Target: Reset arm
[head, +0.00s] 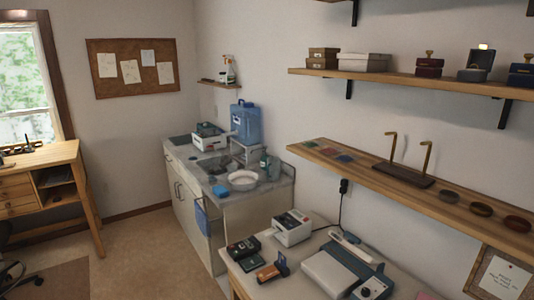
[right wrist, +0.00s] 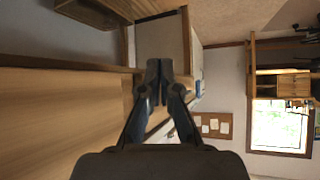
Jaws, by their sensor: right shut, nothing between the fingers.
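My right gripper (right wrist: 159,68) shows in the right wrist view, with its two dark fingers together and nothing between them. A broad wooden surface (right wrist: 60,105) lies to the left of the fingers in that view. I cannot tell whether the gripper touches it. Neither gripper shows in the head view, and my left gripper is in no view.
In the head view, an upper shelf (head: 400,80) and a lower shelf (head: 450,208) hold small items on the right wall. A table (head: 275,287) with several devices stands below. A sink counter (head: 207,170) is at the middle; open floor (head: 140,240) lies left of it.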

